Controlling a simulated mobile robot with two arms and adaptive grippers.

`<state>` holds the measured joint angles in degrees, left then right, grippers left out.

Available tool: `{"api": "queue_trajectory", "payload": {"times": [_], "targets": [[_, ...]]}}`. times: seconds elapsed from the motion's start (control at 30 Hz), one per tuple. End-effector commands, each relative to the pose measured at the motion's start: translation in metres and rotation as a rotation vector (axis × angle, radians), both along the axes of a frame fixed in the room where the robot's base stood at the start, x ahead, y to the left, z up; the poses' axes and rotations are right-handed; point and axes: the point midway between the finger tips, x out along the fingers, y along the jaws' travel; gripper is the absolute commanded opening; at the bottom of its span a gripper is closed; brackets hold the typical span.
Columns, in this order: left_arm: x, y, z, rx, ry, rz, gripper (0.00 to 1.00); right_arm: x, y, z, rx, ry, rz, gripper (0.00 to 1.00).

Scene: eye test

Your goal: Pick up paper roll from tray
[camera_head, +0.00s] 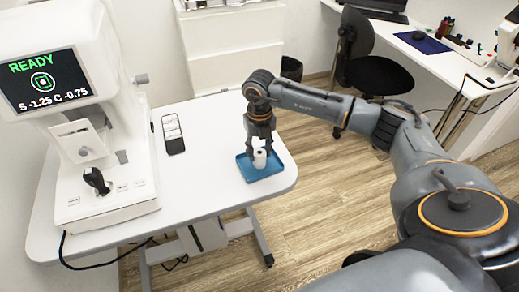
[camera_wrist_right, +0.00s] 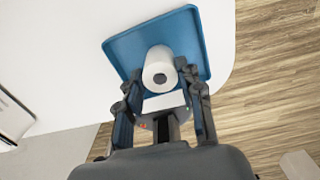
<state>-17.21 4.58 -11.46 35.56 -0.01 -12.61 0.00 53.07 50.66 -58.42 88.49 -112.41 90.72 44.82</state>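The white paper roll (camera_head: 259,162) is on the blue tray (camera_head: 246,171) near the table's right end. In the right wrist view, the roll (camera_wrist_right: 158,62) shows its round end and dark core hole, and the tray (camera_wrist_right: 125,48) lies under it. My right gripper (camera_head: 260,152) points down over the tray. In the wrist view its fingers (camera_wrist_right: 162,80) are spread, with the roll's near end between or just beyond the tips. I see no clear grip on it. A white flat patch (camera_wrist_right: 163,102) shows between the fingers; I cannot tell what it is. My left gripper is out of view.
The white table (camera_head: 205,150) also holds an eye-test machine (camera_head: 75,110) with a lit READY screen and a dark remote-like device (camera_head: 173,134). A black chair (camera_head: 372,75) and a white desk (camera_head: 440,60) stand behind. The table between device and tray is clear.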

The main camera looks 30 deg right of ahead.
Motion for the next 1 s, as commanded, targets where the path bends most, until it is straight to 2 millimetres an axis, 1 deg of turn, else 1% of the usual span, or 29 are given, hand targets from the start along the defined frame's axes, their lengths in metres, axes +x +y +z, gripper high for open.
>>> {"api": "queue_trajectory", "payload": {"times": [0.47, 1.0], "targets": [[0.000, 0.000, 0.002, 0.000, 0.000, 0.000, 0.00, 0.000, 0.000, 0.003, 0.000, 0.000, 0.000, 0.19], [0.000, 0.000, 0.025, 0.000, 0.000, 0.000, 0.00, 0.000, 0.000, 0.035, 0.000, -0.001, 0.000, 0.19]]}}
